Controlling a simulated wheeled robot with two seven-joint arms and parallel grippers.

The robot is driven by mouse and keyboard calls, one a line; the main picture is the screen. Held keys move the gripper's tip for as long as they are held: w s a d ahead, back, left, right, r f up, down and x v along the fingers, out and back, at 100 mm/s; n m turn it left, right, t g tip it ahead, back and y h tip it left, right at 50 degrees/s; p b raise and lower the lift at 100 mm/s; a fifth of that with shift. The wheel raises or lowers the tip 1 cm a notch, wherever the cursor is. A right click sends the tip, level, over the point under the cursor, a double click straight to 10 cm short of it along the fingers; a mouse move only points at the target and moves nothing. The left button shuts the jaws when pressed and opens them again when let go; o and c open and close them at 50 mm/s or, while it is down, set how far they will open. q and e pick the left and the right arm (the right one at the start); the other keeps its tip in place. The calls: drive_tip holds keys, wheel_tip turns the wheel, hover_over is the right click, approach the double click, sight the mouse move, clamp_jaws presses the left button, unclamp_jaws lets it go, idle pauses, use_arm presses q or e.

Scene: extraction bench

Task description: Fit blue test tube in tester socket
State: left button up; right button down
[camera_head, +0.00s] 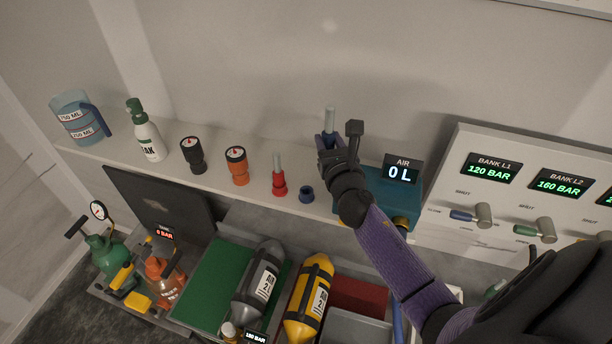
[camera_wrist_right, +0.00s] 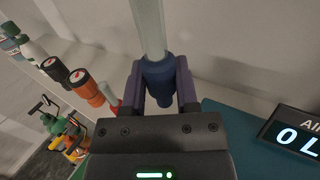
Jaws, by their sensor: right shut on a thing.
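My right gripper (camera_head: 327,145) is shut on the blue test tube (camera_head: 329,120), a clear glass tube with a blue collar. In the right wrist view the blue collar (camera_wrist_right: 158,82) sits between the two purple fingers, with the glass rising above it, roughly upright. The tester (camera_head: 403,207) is a teal box on the shelf with an AIR display reading 0 L (camera_head: 401,171). My right arm and gripper hide part of its top, and I cannot see its socket. The tube is held above and behind the tester's left side. My left gripper is not in view.
A valve panel (camera_head: 455,187) stands right. Cylinders (camera_head: 309,299) lie below.

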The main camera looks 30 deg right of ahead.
drive_tip(key=s+d, duration=0.4)
drive_tip(key=shift+d, duration=0.35)
drive_tip(key=shift+s+f, duration=0.1)
drive_tip(key=shift+f+b, duration=0.9)
drive_tip(key=shift+b, duration=0.05)
drive_tip(key=shift+f, duration=0.15)
idle(0.7)
drive_tip(key=shift+f+b, duration=0.35)
drive_tip(key=shift+b, duration=0.05)
drive_tip(key=shift+f+b, duration=2.05)
drive_tip(key=shift+c, duration=1.4)
unclamp_jaws()
